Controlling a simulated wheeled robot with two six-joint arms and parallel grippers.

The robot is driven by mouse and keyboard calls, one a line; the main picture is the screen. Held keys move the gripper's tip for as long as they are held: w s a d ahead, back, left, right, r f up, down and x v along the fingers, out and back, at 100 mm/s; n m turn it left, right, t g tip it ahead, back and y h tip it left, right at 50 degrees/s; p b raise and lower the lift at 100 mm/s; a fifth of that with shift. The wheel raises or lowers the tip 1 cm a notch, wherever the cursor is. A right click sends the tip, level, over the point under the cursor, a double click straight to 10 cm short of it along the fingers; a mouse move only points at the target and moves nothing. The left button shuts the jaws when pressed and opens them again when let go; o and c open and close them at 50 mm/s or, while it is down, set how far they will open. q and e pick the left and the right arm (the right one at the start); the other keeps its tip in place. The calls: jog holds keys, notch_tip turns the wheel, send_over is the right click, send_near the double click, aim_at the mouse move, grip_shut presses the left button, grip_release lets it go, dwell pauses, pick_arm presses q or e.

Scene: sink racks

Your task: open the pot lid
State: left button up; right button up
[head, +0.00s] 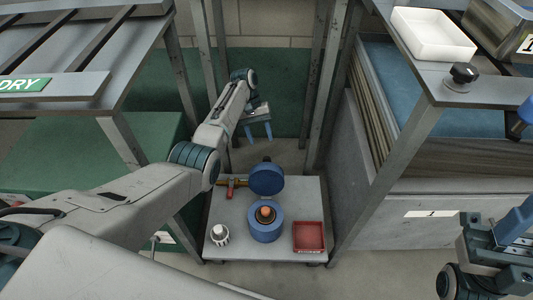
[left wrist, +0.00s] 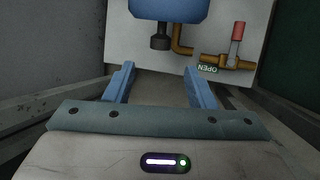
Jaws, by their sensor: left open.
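The blue pot (head: 266,232) stands on a low grey table, with an orange-topped thing (head: 265,213) inside it. Its round blue lid (head: 267,181) is tipped up at the back of the pot, so the pot's mouth is uncovered. A dark knob (left wrist: 160,40) is on the lid's far side. The lid (left wrist: 168,8) is cut off by the top of the left wrist view. My left gripper (head: 257,130) is open and empty, beyond the lid and apart from it; its two blue fingers also show in the left wrist view (left wrist: 158,78). My right gripper (head: 515,225) is partly in view at the lower right.
A brass pipe with a red-handled valve (left wrist: 238,32) lies behind the pot. A white knobbed item (head: 219,235) and a red tray (head: 309,238) flank the pot. Metal rack posts (head: 318,85) and shelves, one with a white bin (head: 433,35), hem the arm in.

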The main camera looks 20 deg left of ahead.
aim_at(267, 174)
pick_arm(q)
jog(key=b+x, duration=0.2)
jog(key=x, duration=0.6)
jog(key=shift+f, duration=0.2)
jog(key=shift+r, duration=0.1)
grip_shut()
